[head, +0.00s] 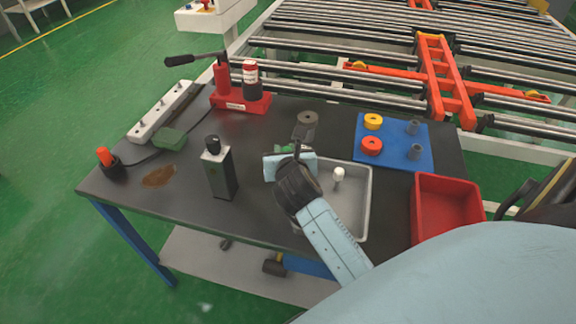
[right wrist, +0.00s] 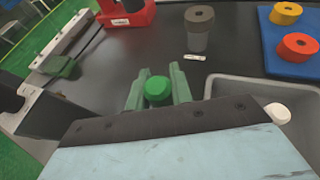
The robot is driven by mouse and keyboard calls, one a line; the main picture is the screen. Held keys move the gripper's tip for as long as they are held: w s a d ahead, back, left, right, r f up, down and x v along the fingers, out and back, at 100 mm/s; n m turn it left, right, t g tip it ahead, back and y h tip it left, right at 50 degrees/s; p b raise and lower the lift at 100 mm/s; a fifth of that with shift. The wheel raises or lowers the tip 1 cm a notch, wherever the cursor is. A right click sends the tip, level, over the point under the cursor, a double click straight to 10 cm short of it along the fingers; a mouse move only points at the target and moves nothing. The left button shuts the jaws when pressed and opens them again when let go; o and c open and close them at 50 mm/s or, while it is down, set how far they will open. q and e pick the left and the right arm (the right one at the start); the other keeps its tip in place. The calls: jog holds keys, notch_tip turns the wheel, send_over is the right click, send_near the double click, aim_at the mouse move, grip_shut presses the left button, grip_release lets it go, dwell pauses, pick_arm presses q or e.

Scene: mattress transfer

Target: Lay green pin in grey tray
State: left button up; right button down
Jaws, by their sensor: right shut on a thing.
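My right gripper (right wrist: 158,92) is shut on the green pin (right wrist: 158,88), whose round top shows between the fingers in the right wrist view. In the head view the right gripper (head: 284,152) is at the far left corner of the grey tray (head: 368,200), and only a little green shows at it. In the right wrist view the grey tray (right wrist: 225,82) lies to the right of the pin. A white-topped pin (head: 339,176) stands inside the tray. The lower end of the green pin is hidden. My left gripper is not in view.
A red bin (head: 447,210) is right of the tray. A blue board (head: 395,155) with yellow and red rings is behind.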

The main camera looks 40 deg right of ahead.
notch_tip(320, 180, down, 5)
jog(key=shift+r+b, duration=0.15)
jog(key=shift+b, duration=0.5)
jog(key=c, duration=1.2)
grip_release()
jog(key=shift+c, duration=0.2)
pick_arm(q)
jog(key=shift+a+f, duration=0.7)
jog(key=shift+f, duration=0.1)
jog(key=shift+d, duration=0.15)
